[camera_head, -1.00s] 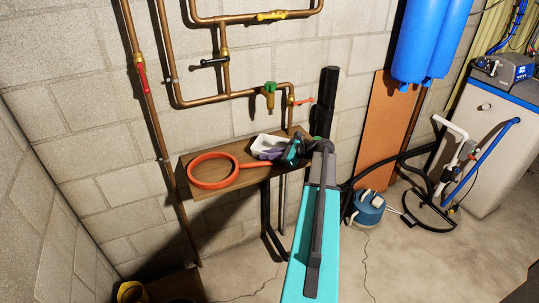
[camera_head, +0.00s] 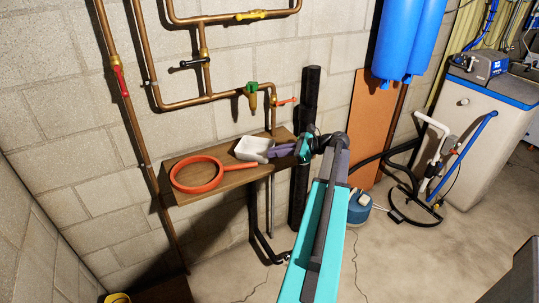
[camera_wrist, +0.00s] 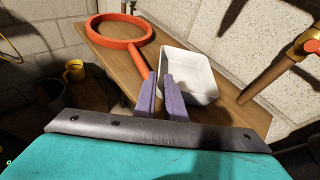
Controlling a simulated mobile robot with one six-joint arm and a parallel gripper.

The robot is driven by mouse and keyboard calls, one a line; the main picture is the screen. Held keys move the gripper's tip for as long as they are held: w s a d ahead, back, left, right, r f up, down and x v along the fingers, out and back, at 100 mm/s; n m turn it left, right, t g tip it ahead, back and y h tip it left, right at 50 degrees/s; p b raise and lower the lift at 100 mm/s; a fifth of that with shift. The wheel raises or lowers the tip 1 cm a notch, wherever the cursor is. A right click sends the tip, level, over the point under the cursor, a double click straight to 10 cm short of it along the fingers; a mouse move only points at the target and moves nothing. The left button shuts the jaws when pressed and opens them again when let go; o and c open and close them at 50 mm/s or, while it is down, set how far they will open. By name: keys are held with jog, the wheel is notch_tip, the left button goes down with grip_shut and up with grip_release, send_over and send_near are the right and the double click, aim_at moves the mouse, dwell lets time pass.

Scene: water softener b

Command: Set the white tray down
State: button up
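The white tray (camera_head: 254,155) sits upright on the wooden shelf, right of a red ring-shaped tool; it also shows in the wrist view (camera_wrist: 199,82), where it looks empty. My gripper (camera_head: 272,152) is at the right of the tray in the head view, its purple fingers pointing at the tray's near side.
The red ring tool (camera_head: 197,188) lies on the shelf (camera_head: 225,180), its handle close to my left finger. Copper pipes with a green valve (camera_head: 251,88) run along the wall above. A black vertical pipe (camera_head: 304,110) stands behind the arm. A yellow mug (camera_wrist: 74,70) is lower left.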

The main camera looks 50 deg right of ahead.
jog(key=shift+s+d+r, duration=0.15)
jog(key=shift+s+r, duration=0.05)
jog(key=shift+s, duration=0.25)
dwell(0.5)
jog(key=shift+w+f, duration=0.1)
